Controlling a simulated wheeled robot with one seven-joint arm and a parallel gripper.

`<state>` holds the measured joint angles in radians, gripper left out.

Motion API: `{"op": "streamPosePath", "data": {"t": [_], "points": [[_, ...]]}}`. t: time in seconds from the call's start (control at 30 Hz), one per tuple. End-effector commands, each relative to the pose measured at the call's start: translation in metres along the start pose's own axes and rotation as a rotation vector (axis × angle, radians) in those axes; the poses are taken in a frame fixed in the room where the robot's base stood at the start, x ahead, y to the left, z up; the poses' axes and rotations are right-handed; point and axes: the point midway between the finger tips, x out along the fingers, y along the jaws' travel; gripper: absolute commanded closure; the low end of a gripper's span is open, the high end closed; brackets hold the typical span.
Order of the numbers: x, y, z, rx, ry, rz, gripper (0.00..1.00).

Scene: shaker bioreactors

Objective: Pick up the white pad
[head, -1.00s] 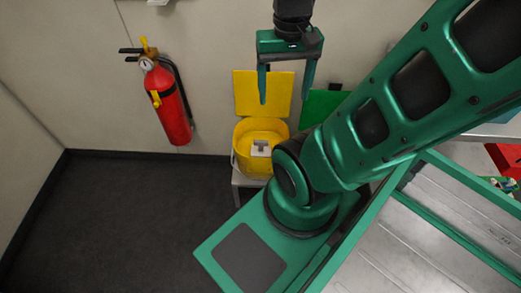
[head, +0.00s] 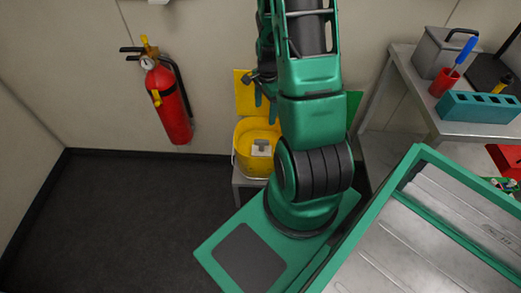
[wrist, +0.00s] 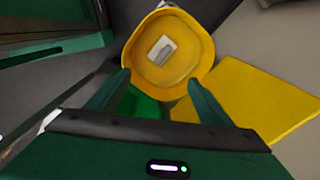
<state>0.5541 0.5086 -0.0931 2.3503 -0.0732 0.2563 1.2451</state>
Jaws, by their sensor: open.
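The white pad (head: 261,148) lies inside a round yellow bucket (head: 240,163) against the wall. In the wrist view the pad (wrist: 162,50) is a small pale block on the bucket's floor, with a smaller raised part on it. The yellow bucket (wrist: 203,68) is ahead of the fingertips there. My gripper (wrist: 157,80) is open and empty, its two green fingers spread. The pad is beyond the fingers and apart from them. In the head view my arm hides most of the gripper, which is above the bucket.
A yellow panel (wrist: 262,98) and a green panel (head: 354,105) stand by the bucket. A red fire extinguisher (head: 167,100) hangs on the wall to the left. A table at right holds a teal rack (head: 480,107) and a red cup (head: 445,82). The dark floor (head: 120,215) at left is clear.

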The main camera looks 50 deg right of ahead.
Motion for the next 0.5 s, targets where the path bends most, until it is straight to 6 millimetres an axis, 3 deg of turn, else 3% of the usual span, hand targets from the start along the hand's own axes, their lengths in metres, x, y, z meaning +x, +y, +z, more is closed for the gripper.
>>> {"op": "streamPosePath", "data": {"t": [0.03, 0.2, 0.33, 0.5], "points": [[0.022, 0.0, -0.003, 0.068, -0.013, 0.007, 0.27], [0.083, -0.004, -0.006, 0.295, -0.052, -0.004, 0.27], [0.118, -0.003, -0.007, 0.432, -0.077, -0.009, 0.27], [0.142, -0.002, -0.007, 0.533, -0.098, -0.013, 0.27]]}}
